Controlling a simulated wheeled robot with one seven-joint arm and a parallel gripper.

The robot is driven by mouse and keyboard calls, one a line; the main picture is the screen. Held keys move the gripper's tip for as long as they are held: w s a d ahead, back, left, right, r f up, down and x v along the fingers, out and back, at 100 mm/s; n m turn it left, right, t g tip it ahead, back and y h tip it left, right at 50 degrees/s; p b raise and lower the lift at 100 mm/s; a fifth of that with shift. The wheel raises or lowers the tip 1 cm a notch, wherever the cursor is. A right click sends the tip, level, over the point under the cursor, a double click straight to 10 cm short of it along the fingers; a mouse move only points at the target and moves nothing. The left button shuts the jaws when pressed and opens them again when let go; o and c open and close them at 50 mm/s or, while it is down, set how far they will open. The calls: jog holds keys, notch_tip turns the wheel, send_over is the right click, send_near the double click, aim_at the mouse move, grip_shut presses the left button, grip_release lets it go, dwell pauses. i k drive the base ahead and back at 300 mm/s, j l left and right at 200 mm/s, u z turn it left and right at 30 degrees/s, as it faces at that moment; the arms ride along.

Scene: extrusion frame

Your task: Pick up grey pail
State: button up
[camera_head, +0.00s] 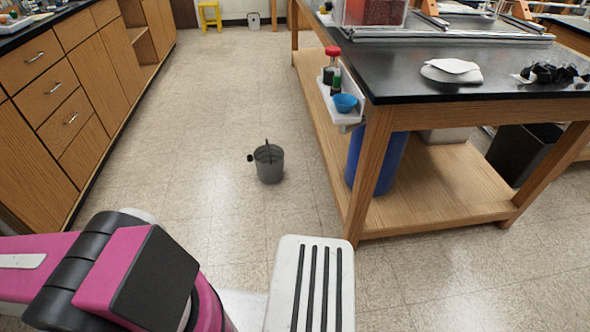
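The grey pail (270,167) stands upright on the tiled floor, near the middle of the picture, in the aisle left of the workbench. A thin dark handle rises above its rim, and a small black knob shows at its left side. My pink, black and white arm is at the lower left, well in front of the pail and apart from it. My gripper cannot be made out in this view.
A wooden workbench (450,182) with a black top and lower shelf stands right of the pail. A blue bin (377,160) is on that shelf. Wooden drawer cabinets (50,90) line the left. A yellow stool (209,14) stands far back. The floor around the pail is clear.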

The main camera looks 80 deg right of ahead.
aim_at(268, 157)
jog(key=z, duration=3.05)
jog(key=i+j, duration=0.15)
jog(key=i, duration=0.55)
jog(key=i+j+z, duration=0.1)
jog(key=i, duration=0.55)
